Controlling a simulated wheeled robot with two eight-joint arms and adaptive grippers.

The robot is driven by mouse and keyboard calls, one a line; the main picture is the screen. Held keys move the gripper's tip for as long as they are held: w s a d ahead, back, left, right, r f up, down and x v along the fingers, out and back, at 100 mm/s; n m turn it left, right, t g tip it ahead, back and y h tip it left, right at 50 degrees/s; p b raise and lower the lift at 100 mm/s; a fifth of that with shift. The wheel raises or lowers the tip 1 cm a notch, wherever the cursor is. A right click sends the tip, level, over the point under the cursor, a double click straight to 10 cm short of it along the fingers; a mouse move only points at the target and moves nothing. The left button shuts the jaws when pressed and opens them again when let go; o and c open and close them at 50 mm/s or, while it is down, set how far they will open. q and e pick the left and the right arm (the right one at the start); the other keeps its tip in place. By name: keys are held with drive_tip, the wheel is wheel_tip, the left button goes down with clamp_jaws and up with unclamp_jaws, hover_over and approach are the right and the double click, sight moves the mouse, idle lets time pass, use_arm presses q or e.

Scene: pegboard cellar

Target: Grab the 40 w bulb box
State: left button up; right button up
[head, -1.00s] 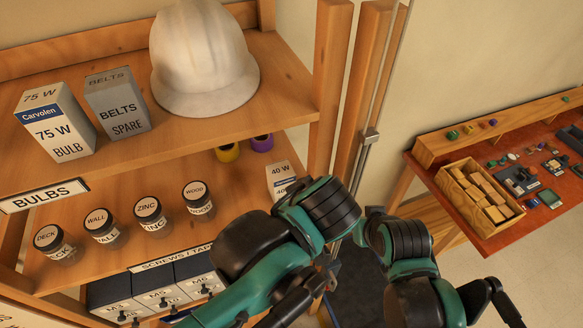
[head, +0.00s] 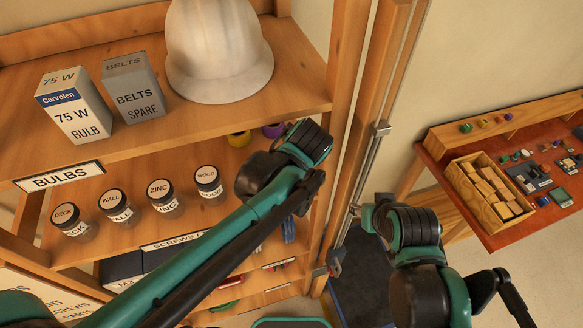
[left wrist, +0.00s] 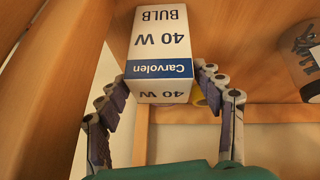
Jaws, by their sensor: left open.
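The 40 W bulb box (left wrist: 160,45), white with a blue Carvolen band, shows upside down in the left wrist view. My left gripper (left wrist: 163,82) is open, with one finger at each side of the box's near end. The right-hand finger looks close to the box; I cannot tell whether either finger touches it. In the head view my left arm (head: 235,225) reaches over the lower shelf and hides the box and the gripper. My right arm (head: 410,235) is at the right, its gripper out of sight.
The upper shelf (head: 215,120) holds a 75 W box (head: 75,105), a belts box (head: 133,90) and a white helmet (head: 218,50). Several labelled jars (head: 160,195) stand on the lower shelf. A wooden post (head: 348,90) rises to its right.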

use_arm(q)
drive_tip(key=shift+f, duration=0.15)
drive_tip(key=shift+s+a, duration=0.1)
drive_tip(key=c, duration=1)
drive_tip(key=shift+o, duration=0.2)
